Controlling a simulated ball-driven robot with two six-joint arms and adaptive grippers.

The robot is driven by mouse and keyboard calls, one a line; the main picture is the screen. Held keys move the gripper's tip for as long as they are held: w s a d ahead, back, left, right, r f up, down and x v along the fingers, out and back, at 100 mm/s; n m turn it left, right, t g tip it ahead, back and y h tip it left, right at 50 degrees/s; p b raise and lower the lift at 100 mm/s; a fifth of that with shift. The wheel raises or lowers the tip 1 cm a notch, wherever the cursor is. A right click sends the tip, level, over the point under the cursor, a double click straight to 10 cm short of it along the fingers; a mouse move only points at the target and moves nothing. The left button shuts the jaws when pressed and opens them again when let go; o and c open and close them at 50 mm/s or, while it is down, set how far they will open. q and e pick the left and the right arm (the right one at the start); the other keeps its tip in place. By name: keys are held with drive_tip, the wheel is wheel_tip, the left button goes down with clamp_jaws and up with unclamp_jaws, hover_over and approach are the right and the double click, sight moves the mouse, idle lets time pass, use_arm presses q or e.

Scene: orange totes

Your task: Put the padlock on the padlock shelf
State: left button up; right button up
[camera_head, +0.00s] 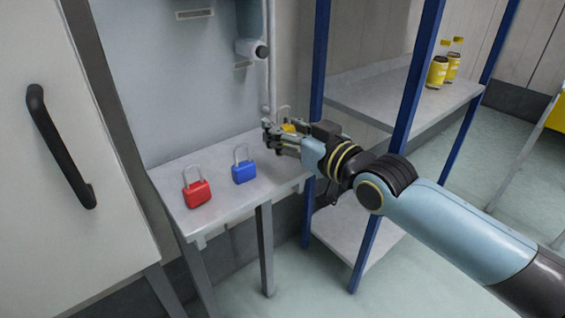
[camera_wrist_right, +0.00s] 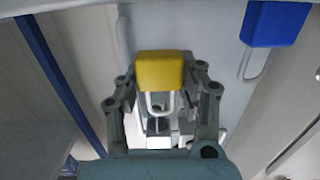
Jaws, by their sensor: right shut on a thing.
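A yellow padlock (camera_wrist_right: 160,70) with a metal shackle is between the fingers of my right gripper (camera_wrist_right: 160,100), which is shut on it. In the head view my right gripper (camera_head: 280,138) is at the right end of a small grey shelf (camera_head: 222,205), and the yellow padlock (camera_head: 289,127) is mostly hidden behind its fingers. A red padlock (camera_head: 197,193) and a blue padlock (camera_head: 243,171) stand upright on this shelf, to the left of the gripper. The blue padlock (camera_wrist_right: 273,24) also shows at the upper right of the wrist view. My left gripper is not in view.
A blue-posted rack (camera_head: 405,90) stands at the right, close to my right arm. Yellow bottles (camera_head: 437,72) stand on its upper shelf (camera_head: 365,90). A white door with a black handle (camera_head: 56,145) is at the left. The grey shelf's front middle is clear.

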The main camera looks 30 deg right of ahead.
sight(283, 161)
wheel_tip(283, 161, down, 4)
drive_tip(key=b, duration=0.3)
drive_tip(key=shift+f, duration=0.1)
drive_tip(key=shift+r, duration=0.2)
drive_tip(key=shift+f, duration=0.1)
drive_tip(key=o, duration=0.8)
drive_tip(key=shift+f, duration=0.1)
drive_tip(key=shift+c, duration=0.2)
drive_tip(key=o, duration=0.4)
